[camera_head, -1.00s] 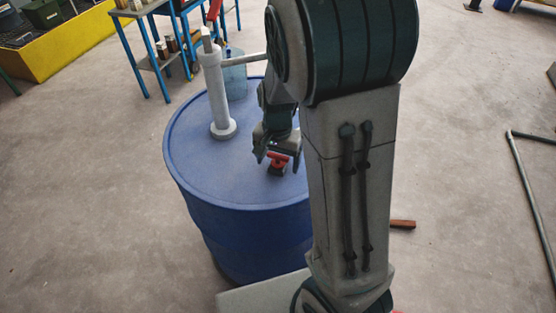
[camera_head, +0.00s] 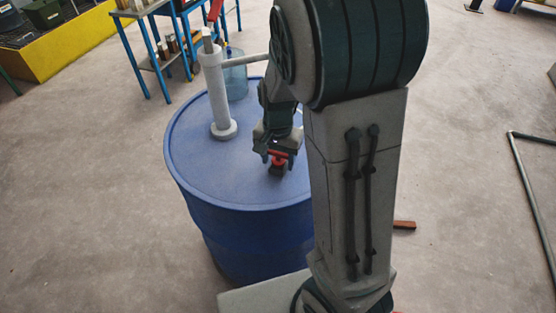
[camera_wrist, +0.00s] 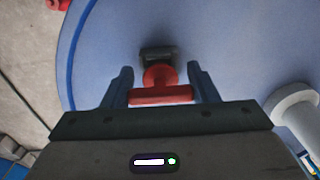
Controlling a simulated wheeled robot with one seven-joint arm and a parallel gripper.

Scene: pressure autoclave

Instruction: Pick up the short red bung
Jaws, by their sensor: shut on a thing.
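The short red bung (camera_head: 279,160) is on the blue drum's top, with a dark block or base under it. In the wrist view the bung (camera_wrist: 161,94) shows a wide red crossbar and a rounder red part beyond it, with the dark piece (camera_wrist: 158,53) behind. My gripper (camera_head: 278,156) reaches down over it. In the wrist view my gripper's two fingers (camera_wrist: 161,78) are at the two ends of the crossbar, shut on the bung. I cannot tell whether the bung is clear of the dark piece.
The blue drum (camera_head: 245,187) carries a grey upright pump (camera_head: 218,95) left of my gripper, with a side pipe; its flange (camera_wrist: 292,105) shows in the wrist view. A clear blue container (camera_head: 236,78) stands behind. A blue-legged table (camera_head: 160,60) is farther back. A grey pipe frame lies right.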

